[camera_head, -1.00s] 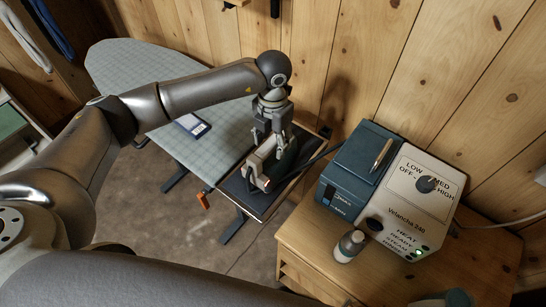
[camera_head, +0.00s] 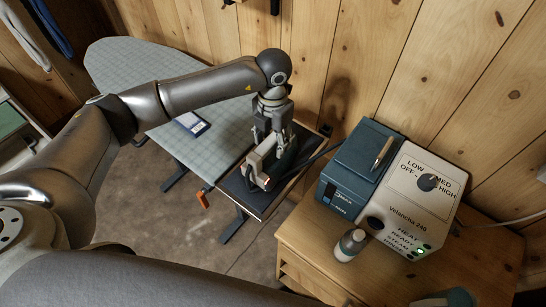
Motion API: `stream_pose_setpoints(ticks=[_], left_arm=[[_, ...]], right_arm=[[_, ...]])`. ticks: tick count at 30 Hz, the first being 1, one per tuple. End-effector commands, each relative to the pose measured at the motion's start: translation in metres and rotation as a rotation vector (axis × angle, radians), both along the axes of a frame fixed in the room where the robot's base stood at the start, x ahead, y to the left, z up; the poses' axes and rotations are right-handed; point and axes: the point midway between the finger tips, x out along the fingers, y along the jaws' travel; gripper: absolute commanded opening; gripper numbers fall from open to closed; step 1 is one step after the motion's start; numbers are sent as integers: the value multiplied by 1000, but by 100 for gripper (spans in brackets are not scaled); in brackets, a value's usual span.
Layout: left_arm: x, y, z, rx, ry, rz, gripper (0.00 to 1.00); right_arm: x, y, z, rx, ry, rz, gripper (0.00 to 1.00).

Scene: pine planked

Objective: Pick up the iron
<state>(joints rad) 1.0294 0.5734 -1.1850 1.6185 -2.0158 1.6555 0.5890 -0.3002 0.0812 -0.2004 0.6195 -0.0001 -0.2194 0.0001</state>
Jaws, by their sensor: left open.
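The iron (camera_head: 261,166) stands on the dark rest (camera_head: 241,193) at the right end of the ironing board. Its pale handle faces the camera, and a dark green part of its body shows behind. My left gripper (camera_head: 272,147) points down from above, open, with its fingers at the iron's handle. I cannot tell whether the fingers touch it. My right gripper is not in view.
The ironing board (camera_head: 140,70) carries a small blue-and-white item (camera_head: 191,124). A steam station (camera_head: 390,190) and a small bottle (camera_head: 348,245) stand on a wooden cabinet (camera_head: 310,250) at right. The planked wall (camera_head: 380,60) is close behind.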

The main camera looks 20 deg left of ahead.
Motion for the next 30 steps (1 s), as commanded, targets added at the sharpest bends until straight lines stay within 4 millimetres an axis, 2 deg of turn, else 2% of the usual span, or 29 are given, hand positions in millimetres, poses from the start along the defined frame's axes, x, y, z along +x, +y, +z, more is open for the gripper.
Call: stream_pose_setpoints(ticks=[2, 13, 30], left_arm=[[0, 0, 0, 0, 0, 0, 48], [0, 0, 0, 0, 0, 0, 0], [1, 0, 2, -1, -3, 0, 0]], right_arm=[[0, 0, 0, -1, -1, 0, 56], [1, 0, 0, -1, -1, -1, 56], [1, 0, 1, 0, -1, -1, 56]])
